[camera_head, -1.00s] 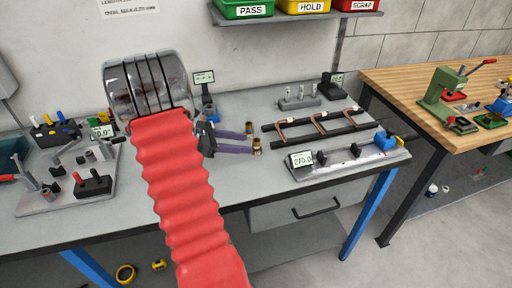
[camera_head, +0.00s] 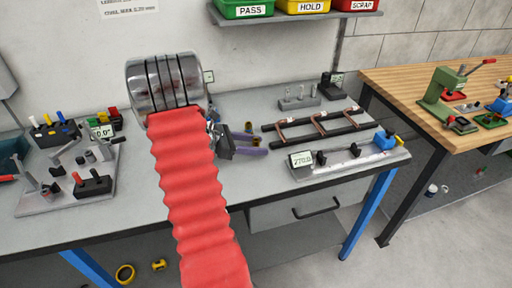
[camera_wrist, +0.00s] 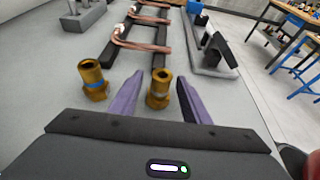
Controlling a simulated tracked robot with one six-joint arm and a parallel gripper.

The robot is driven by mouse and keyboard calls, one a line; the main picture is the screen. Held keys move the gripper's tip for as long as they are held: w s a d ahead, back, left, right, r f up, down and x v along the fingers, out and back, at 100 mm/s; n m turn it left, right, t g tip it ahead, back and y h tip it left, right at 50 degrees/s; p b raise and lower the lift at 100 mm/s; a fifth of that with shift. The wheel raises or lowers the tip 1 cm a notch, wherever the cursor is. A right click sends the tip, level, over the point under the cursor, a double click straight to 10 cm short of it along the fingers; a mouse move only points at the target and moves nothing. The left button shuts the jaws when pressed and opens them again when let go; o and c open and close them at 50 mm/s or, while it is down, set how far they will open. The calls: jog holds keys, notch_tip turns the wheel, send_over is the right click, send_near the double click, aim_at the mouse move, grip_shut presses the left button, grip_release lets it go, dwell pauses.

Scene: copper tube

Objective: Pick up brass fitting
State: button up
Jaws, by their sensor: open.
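Two brass fittings stand upright on the grey bench. In the wrist view one brass fitting (camera_wrist: 158,92) stands between the purple fingers of my gripper (camera_wrist: 160,80), with a gap on each side. The other brass fitting (camera_wrist: 92,80), with a blue band, stands just outside the left finger. My gripper is open and empty. In the head view my gripper (camera_head: 261,145) reaches right, low over the bench; a fitting (camera_head: 248,127) shows behind its far finger, and the other is mostly hidden by the fingers.
Copper tubes (camera_wrist: 140,44) lie across black rails beyond the fittings. A gauge fixture (camera_head: 345,160) with a blue block stands to the right. A grey block with pins (camera_head: 299,101) is at the back. A clamp plate (camera_head: 67,190) stands at the left.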

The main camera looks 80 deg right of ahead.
jog(key=shift+c, duration=0.5)
grip_shut()
dwell(0.3)
notch_tip(320, 180, up, 10)
dwell(0.7)
dwell(0.4)
